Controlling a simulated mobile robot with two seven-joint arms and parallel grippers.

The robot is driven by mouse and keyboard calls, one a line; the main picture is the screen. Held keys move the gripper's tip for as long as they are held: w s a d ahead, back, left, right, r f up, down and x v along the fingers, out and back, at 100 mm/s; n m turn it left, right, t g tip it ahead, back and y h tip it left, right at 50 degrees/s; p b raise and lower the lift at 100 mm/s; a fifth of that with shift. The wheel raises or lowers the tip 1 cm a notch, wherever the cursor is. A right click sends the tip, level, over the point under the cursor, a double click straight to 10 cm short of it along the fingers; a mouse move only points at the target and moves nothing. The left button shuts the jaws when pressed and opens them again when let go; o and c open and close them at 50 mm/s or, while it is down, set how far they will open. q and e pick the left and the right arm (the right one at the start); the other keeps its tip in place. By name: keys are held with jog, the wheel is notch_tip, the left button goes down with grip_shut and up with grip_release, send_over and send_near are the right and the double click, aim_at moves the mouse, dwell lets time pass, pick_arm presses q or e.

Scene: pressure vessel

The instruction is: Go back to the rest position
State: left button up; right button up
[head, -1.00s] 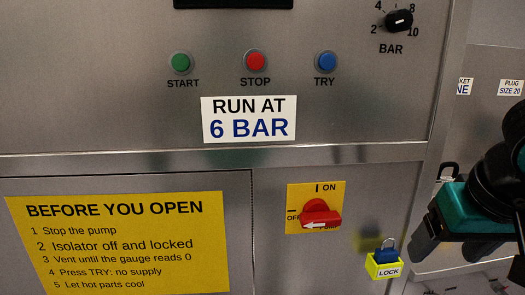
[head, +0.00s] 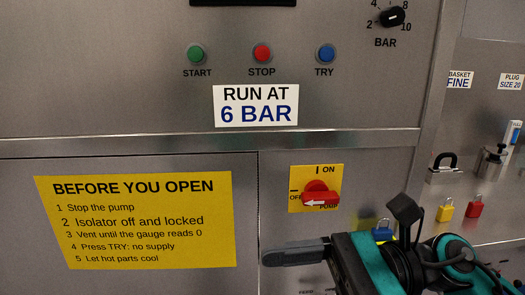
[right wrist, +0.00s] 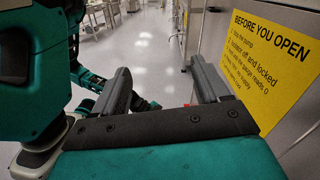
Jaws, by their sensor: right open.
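My right gripper (head: 290,271) is in the lower right of the head view, its dark fingers pointing left in front of the lower panel. In the right wrist view, its two fingers (right wrist: 163,82) stand wide apart with nothing between them. The gripper is clear of the red isolator handle (head: 320,199), which sits above it on a yellow plate with its white arrow pointing left. A blue padlock (head: 383,233) shows behind my right arm; its yellow LOCK holder is mostly hidden. My left gripper is not in view.
The steel panel carries a yellow notice (head: 137,255), START, STOP and TRY buttons and a BAR knob (head: 392,17). A yellow padlock (head: 445,212), a red padlock (head: 475,208) and a steel weight-like object (head: 491,162) stand at right. Open floor (right wrist: 150,50) shows in the right wrist view.

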jog(key=w+d+f+m+t+y, duration=0.15)
jog(key=w+m+t, duration=0.25)
jog(key=m+t, duration=0.5)
jog(key=w+d+f+m+t+y, duration=0.15)
jog(key=w+m+t, duration=0.35)
jog(key=m, duration=0.9)
jog(key=w+d+f+m+t+h, duration=0.2)
jog(key=d+f+m+t+h, duration=0.45)
jog(key=f+m+h, duration=0.6)
jog(key=s+d+f+m+g+h, duration=0.2)
jog(key=s+f+m, duration=0.4)
jog(key=f+m, duration=0.3)
jog(key=s+d+f+m+g+h, duration=0.2)
jog(key=s+f+m+g+h, duration=0.2)
jog(key=f+m, duration=0.6)
notch_tip(320, 180, down, 3)
jog(key=s+g, duration=0.1)
jog(key=s, duration=0.1)
jog(key=shift+s+d+r, duration=0.15)
jog(key=shift+s+d, duration=0.15)
jog(key=shift+d, duration=0.1)
